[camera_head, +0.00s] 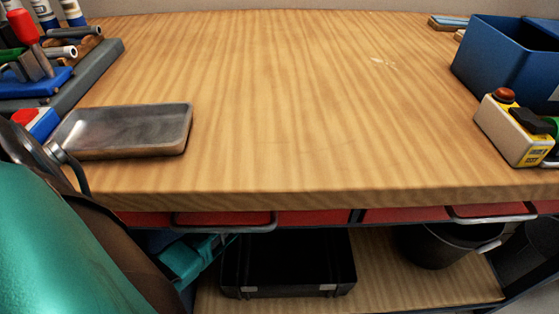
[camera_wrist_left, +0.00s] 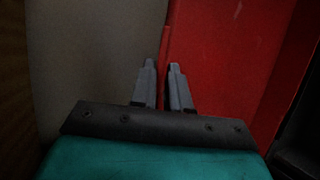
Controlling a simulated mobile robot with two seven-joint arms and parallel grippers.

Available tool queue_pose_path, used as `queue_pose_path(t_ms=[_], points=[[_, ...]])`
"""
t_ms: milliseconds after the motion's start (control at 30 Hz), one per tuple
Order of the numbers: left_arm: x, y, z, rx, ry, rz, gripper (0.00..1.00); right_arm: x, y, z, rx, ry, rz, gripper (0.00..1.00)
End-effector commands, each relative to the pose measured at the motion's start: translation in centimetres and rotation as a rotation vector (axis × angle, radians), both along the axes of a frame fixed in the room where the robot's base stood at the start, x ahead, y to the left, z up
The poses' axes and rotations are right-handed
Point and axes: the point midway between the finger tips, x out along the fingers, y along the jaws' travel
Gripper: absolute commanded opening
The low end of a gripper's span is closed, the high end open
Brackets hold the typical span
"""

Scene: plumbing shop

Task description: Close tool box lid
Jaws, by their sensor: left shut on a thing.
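The black tool box (camera_head: 290,262) sits on the lower shelf under the workbench, with light latches on its front edge. Its inside looks dark and open; its upper back part is hidden by the bench. My left gripper (camera_head: 226,243) reaches in under the bench at the box's left side, its fingers mostly hidden in the head view. In the left wrist view, the fingers (camera_wrist_left: 167,68) are shut on the thin edge of a red panel (camera_wrist_left: 225,60). I cannot tell for sure whether this panel is the box's lid. My right gripper is not in view.
The wooden benchtop (camera_head: 290,90) overhangs the box, with red drawers (camera_head: 315,217) and metal handles just above it. A black bucket (camera_head: 435,246) stands to the right on the lower shelf (camera_head: 385,275). A metal tray (camera_head: 125,130) and blue bin (camera_head: 500,62) are on top.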

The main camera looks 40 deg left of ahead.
Motion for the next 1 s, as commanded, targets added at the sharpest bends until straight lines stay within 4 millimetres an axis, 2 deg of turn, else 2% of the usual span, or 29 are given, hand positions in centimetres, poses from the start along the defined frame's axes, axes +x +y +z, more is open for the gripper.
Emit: queue_pose_path(t_ms=[367,567,767,1000], points=[[0.0,0.0,0.1,0.000,-0.001,0.000,0.00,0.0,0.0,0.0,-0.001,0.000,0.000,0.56],[-0.7,-0.5,0.4,0.000,0.000,0.000,0.00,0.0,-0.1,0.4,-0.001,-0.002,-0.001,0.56],[-2.5,-2.1,0.8,-0.002,0.000,0.000,0.00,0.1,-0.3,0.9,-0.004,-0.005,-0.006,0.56],[-5.5,-4.7,0.5,-0.005,0.002,0.001,0.00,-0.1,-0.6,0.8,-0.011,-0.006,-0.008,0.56]])
